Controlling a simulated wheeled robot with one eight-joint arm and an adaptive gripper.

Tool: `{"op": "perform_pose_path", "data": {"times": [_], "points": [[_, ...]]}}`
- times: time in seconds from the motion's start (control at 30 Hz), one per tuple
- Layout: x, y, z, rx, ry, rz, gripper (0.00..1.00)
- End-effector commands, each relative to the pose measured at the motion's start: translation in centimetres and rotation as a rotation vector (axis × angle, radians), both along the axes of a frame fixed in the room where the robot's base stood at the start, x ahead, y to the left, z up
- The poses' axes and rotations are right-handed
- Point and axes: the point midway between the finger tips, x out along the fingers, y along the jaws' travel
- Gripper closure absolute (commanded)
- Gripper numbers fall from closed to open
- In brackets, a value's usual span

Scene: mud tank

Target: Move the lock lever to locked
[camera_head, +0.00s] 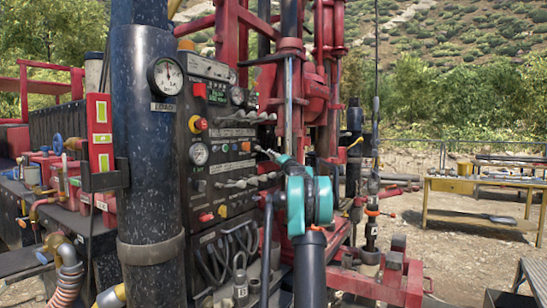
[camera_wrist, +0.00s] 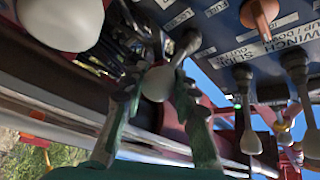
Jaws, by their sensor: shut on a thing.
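My gripper (camera_wrist: 158,92) is shut on a lever with a pale rounded knob (camera_wrist: 157,84), one greenish finger on each side of the knob. The lever's dark stem rises from its pivot on the dark control panel (camera_wrist: 222,40). A partly readable label (camera_wrist: 180,18) near that pivot seems to begin with "LO", so this may be the lock lever. In the head view my gripper (camera_head: 268,153) reaches the right edge of the panel (camera_head: 208,180), beside its lever rows. The gripped knob is too small to make out there.
Other levers with pale knobs (camera_wrist: 250,142) hang close on the right in the wrist view. A large pale knob (camera_wrist: 62,22) is near at upper left. Red rig masts (camera_head: 328,90) stand just behind. A thick dark column (camera_head: 147,150) stands left of the panel.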

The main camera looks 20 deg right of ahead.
Motion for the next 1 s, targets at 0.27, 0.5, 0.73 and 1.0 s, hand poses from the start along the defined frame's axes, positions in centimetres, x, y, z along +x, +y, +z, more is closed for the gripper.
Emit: {"op": "perform_pose_path", "data": {"times": [0.27, 0.5, 0.73, 1.0], "points": [[0.1, 0.1, -0.4, -0.006, 0.004, -0.002, 0.71], [0.1, 0.1, -0.3, -0.003, 0.002, 0.0, 0.52], [-0.1, 0.0, -0.2, -0.002, 0.002, -0.001, 0.52], [-3.4, -0.4, -0.9, -0.002, 0.002, -0.001, 0.52]]}}
